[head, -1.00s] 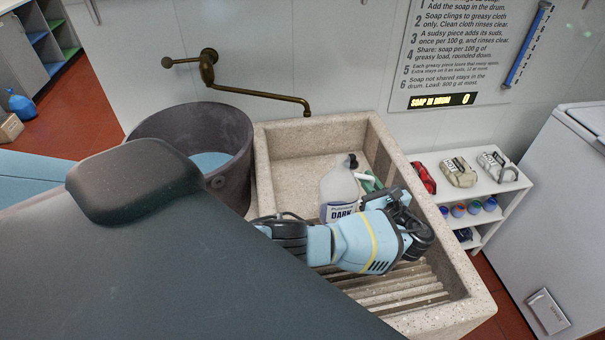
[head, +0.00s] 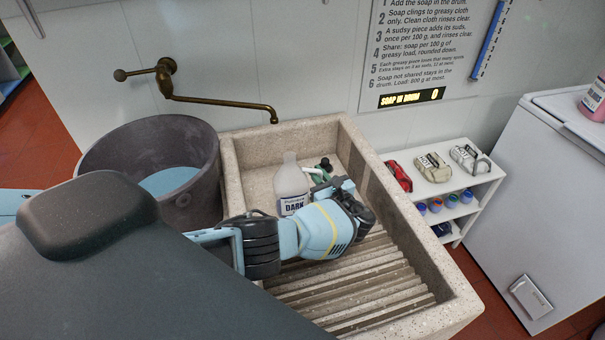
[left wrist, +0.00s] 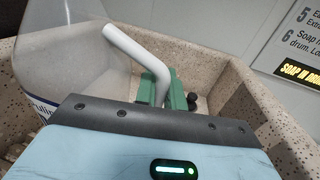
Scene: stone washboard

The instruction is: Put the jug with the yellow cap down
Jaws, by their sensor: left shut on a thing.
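A translucent grey-white jug (head: 292,188) with a label reading "DARK" stands about upright in the left part of the stone sink (head: 240,200). No yellow cap shows on its pale neck. In the left wrist view the jug (left wrist: 70,70) fills the left side, with a white bent handle. My left gripper (head: 320,178) is right of the jug; its green fingers (left wrist: 165,92) appear shut on the handle. The jug's base is hidden behind my arm, so I cannot tell whether it touches the sink. My right gripper is not in view.
A dark bucket (head: 200,160) of bluish water stands left of the sink. A brass tap (head: 220,102) reaches over from the wall. The ribbed washboard (head: 360,290) is bare in front. A white shelf (head: 462,190) and a white chest (head: 540,200) stand at right.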

